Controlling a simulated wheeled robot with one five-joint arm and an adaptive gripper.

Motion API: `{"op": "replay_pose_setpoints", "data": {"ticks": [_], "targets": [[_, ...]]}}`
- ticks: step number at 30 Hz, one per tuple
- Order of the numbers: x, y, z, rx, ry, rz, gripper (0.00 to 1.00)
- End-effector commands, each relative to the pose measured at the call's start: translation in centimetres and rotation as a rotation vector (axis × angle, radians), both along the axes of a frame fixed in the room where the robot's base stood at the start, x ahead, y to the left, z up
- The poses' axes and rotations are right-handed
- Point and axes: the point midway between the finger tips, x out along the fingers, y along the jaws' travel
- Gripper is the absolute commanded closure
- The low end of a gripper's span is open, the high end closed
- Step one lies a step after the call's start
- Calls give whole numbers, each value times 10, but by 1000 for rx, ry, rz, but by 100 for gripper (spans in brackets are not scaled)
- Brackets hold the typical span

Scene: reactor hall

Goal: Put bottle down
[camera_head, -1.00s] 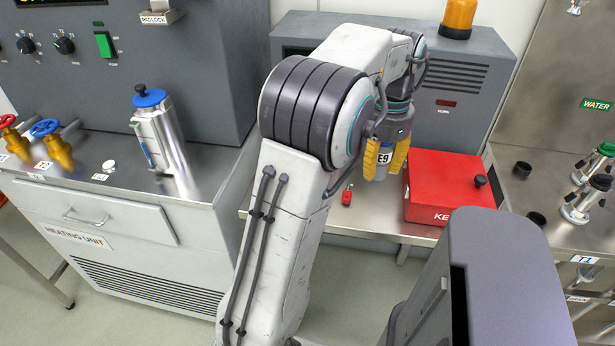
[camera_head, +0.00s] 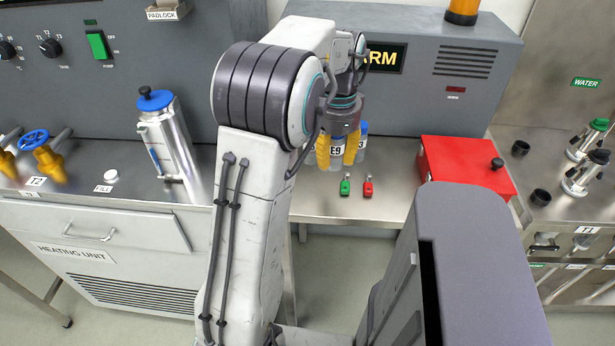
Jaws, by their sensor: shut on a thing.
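My gripper (camera_head: 338,152) has yellow fingers and is shut on a bottle labelled E9 (camera_head: 336,160). The gripper points down over the middle metal table (camera_head: 390,202). The bottle is upright between the fingers, and its upper part is hidden by the gripper. I cannot tell whether its base touches the table. A second bottle with a blue cap (camera_head: 361,142) stands just right of and behind the gripper, partly hidden by it.
A green padlock (camera_head: 345,187) and a red padlock (camera_head: 368,186) lie in front of the bottles. A red key box (camera_head: 466,168) stands to the right. The grey alarm cabinet (camera_head: 410,90) is behind. Bare table shows between padlocks and red box.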

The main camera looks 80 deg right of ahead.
Motion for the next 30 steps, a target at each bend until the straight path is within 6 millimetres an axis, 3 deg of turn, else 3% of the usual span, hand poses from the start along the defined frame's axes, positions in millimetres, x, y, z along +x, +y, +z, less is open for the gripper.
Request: {"op": "replay_pose_setpoints", "data": {"ticks": [6, 12, 19, 30], "targets": [[37, 5, -20, 2, 0, 4, 87], [55, 7, -31, 0, 1, 2, 87], [59, 8, -39, 2, 1, 0, 87], [58, 8, -72, 1, 0, 0, 87]]}}
